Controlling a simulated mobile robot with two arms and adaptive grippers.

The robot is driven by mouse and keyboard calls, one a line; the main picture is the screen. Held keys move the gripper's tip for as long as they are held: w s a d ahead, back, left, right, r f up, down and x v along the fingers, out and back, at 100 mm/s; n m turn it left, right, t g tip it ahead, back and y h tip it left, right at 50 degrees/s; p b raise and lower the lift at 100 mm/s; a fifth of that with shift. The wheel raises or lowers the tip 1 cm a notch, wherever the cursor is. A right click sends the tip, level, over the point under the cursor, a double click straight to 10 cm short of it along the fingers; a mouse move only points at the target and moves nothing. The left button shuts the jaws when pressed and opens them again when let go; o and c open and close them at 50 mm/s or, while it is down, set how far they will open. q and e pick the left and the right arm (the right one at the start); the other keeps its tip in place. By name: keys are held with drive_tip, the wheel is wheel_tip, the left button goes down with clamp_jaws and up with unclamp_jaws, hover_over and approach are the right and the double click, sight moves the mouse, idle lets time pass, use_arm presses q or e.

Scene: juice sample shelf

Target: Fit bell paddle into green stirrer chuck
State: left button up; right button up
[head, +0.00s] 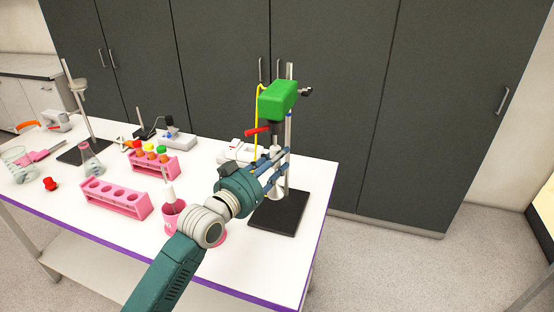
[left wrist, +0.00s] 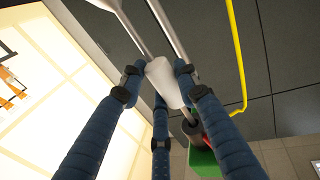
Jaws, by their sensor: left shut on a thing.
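The green stirrer (head: 278,99) sits high on its stand, with a dark chuck (head: 274,128) below it. In the left wrist view, the stirrer (left wrist: 203,163) and its dark chuck (left wrist: 194,133) are at the lower right. My left gripper (head: 279,165) is under the chuck, shut on the pale sleeve of the bell paddle (left wrist: 165,82). The paddle's metal shaft runs from the sleeve towards the chuck; I cannot tell whether its tip is inside. The paddle's white lower end (head: 278,187) hangs below the fingers. My right gripper is out of view.
The stand has a black base (head: 279,213) near the table's right edge, and a metal rod and yellow cable beside the stirrer. Pink racks (head: 116,198), a pink cup (head: 173,217) and a flask (head: 91,160) stand to the left. Dark cabinets (head: 340,100) are behind.

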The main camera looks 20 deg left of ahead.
use_arm(q)
drive_tip(key=shift+r+p, duration=0.9)
drive_tip(key=shift+r, duration=0.1)
drive_tip(key=o, duration=1.3)
drive_tip(key=shift+f, duration=0.1)
